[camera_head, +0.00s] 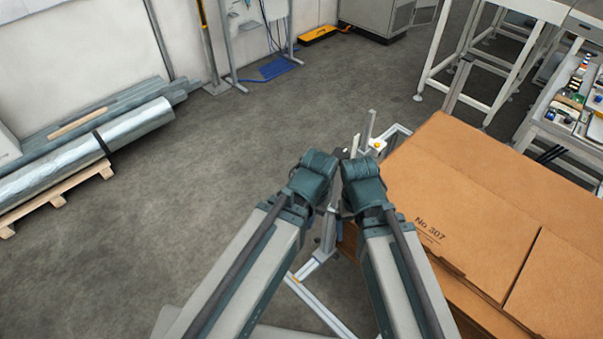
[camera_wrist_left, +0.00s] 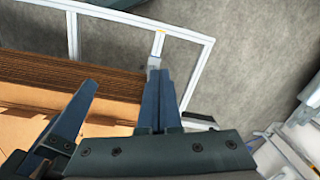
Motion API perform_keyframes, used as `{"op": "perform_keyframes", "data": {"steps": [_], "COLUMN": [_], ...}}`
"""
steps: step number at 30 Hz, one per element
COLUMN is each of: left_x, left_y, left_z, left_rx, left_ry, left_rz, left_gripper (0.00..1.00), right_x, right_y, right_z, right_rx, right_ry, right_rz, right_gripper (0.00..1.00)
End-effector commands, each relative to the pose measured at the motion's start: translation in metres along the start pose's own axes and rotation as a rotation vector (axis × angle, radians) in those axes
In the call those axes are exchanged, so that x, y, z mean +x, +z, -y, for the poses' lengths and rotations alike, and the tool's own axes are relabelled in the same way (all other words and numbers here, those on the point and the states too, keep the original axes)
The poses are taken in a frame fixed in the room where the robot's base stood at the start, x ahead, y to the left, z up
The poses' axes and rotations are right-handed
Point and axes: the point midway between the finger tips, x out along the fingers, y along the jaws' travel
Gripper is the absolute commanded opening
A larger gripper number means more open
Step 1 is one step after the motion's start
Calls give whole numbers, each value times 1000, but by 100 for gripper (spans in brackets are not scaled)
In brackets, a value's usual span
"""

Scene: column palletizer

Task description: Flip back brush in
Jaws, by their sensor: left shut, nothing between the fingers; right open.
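I cannot pick out a brush with certainty in either view. My left gripper (camera_head: 318,166) is near the middle of the head view, beside a metal frame. In the left wrist view its two fingers (camera_wrist_left: 161,78) lie side by side, shut with nothing between them, in front of a light metal frame (camera_wrist_left: 208,75). My right gripper (camera_head: 359,176) is close to its right, by the edge of a stack of cardboard. Its fingers are mostly hidden in the head view. A separate dark finger (camera_wrist_left: 72,118) shows at the left of the wrist view, probably from the right gripper.
Large brown cardboard sheets (camera_head: 480,190) marked No 307 fill the right side. An upright post (camera_head: 369,128) and a white box with a yellow button (camera_head: 378,146) stand just beyond the grippers. Wrapped rolls (camera_head: 90,145) lie at left. The floor between is clear.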

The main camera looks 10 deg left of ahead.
Motion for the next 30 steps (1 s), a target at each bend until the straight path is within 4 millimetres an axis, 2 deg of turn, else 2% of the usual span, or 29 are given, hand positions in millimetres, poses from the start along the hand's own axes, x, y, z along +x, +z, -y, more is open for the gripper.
{"op": "perform_keyframes", "data": {"steps": [5,9,15,18,23,30], "left_x": [9,9,2,-2,-6,-7], "left_y": [-36,-68,-96,-102,-107,-107], "left_z": [36,77,133,152,167,168], "left_rx": [-244,-484,-761,-847,-911,-915], "left_ry": [75,151,238,266,288,290], "left_rz": [-151,-302,-476,-532,-575,-579], "left_gripper": [0,0,0,0,0,0], "right_x": [8,14,19,20,21,21], "right_y": [0,-1,-1,-1,-1,-1], "right_z": [1,1,2,2,2,2], "right_rx": [0,0,1,1,1,1], "right_ry": [0,0,0,0,0,0], "right_rz": [0,0,0,0,0,0], "right_gripper": [86,86,86,86,86,86]}}
